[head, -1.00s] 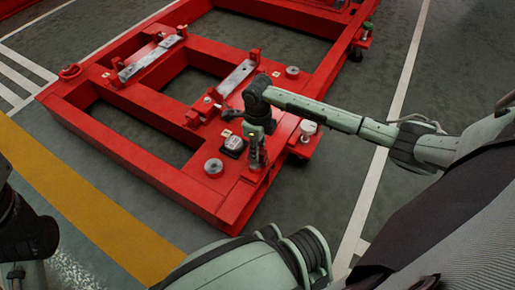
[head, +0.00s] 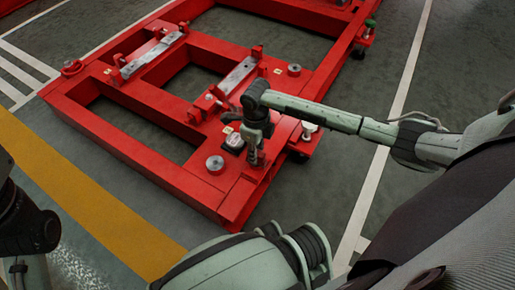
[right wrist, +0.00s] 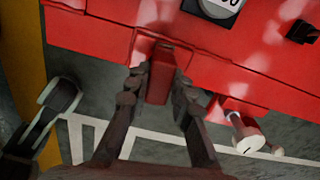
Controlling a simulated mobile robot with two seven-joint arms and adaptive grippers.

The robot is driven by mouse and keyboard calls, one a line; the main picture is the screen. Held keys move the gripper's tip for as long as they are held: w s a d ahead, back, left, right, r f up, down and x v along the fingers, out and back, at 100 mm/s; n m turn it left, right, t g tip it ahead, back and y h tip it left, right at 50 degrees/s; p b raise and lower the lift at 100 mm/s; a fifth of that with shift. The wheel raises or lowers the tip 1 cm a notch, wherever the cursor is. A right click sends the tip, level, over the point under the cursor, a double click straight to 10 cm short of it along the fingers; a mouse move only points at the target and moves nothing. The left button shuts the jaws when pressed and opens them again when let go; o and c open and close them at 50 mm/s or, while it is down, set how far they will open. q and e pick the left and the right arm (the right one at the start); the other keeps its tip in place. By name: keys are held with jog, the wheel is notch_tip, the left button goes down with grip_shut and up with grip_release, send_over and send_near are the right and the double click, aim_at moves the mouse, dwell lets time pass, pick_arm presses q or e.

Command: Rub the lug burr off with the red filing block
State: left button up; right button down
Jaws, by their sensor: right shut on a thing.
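My right gripper (head: 256,158) is at the near right corner of the red pumpset frame (head: 150,165), pointing down. In the right wrist view its two dark fingers (right wrist: 158,88) are shut on the red filing block (right wrist: 161,76). The block's far end is close to a red plate-like part on the frame's edge; I cannot tell whether they touch. The lug and its burr cannot be made out clearly; the block and fingers may cover them. In the head view the gripper hides the block. Only dark and pale parts of my left arm show at the left edge.
A round dial (head: 234,141) and a grey disc (head: 215,163) sit on the frame beside my right gripper. A white cylindrical foot (right wrist: 247,136) stands out from the frame's edge. Floor with white lines and a yellow stripe (head: 85,205) is clear in front.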

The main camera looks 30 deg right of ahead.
jog(key=shift+s+a+p, duration=0.3)
jog(key=shift+s+a, duration=0.15)
jog(key=shift+a, duration=0.25)
jog(key=shift+r, duration=0.1)
